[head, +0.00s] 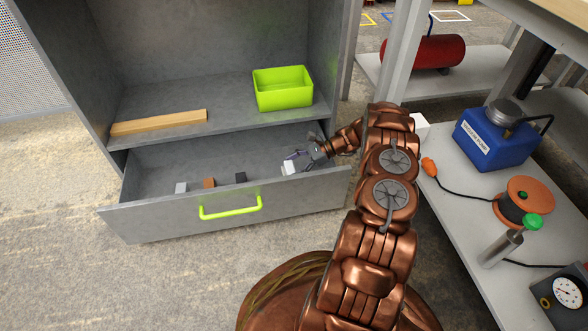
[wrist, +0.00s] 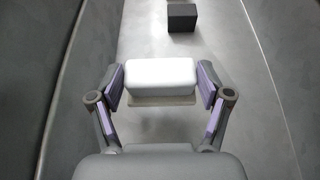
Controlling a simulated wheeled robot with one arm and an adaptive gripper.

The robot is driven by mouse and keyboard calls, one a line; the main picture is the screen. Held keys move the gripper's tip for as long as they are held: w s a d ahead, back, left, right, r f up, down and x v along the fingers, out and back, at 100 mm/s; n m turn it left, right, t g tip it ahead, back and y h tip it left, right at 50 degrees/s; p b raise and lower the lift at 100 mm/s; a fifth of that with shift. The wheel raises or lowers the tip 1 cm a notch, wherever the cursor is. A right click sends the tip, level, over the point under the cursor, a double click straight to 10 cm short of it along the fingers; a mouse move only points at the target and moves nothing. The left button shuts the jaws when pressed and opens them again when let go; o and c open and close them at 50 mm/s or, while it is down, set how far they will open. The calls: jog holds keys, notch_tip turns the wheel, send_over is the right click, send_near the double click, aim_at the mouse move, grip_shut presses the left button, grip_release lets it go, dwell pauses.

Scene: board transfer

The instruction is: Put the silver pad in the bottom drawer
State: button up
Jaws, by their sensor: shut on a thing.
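The bottom drawer (head: 150,222) is pulled open, with a bright green handle (head: 230,208) on its front. My gripper (head: 296,164) reaches into its right end. In the wrist view my gripper (wrist: 160,84) has its two purple-lined fingers closed on the ends of the silver pad (wrist: 160,72), which looks almost white with rounded edges. The pad also shows in the head view (head: 289,168), inside the drawer walls. It is low over the drawer floor; I cannot tell whether it touches. Its underside is hidden.
A light grey block (head: 181,187), a brown block (head: 209,183) and a dark block (head: 240,178) lie in the drawer's left and middle. The dark one shows ahead in the wrist view (wrist: 182,17). A green bin (head: 283,90) and wooden bar (head: 160,122) sit on the shelf above.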

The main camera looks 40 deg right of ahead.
jog(key=shift+f+p, duration=0.4)
jog(key=shift+f, duration=0.25)
jog(key=o, duration=1.1)
jog(key=shift+o, duration=0.2)
jog(key=shift+r, duration=0.1)
